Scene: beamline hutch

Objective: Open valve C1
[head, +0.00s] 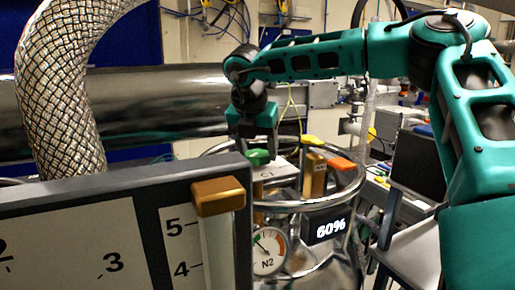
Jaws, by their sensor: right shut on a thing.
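Valve C1 has a green handle (258,158) on top of the silver vessel, with a pale label reading C1 (268,172) just below it. My right gripper (254,147) reaches down from above and is shut on the green handle. The fingers hide part of the handle, and I cannot tell how far it is turned. My left gripper is not in view.
A yellow handle (312,141) and an orange handle (342,164) stand to the right, inside the vessel's metal ring. Below are an N2 gauge (268,250) and a 60% display (330,227). A grey panel (90,192) and braided hose (58,100) crowd the left.

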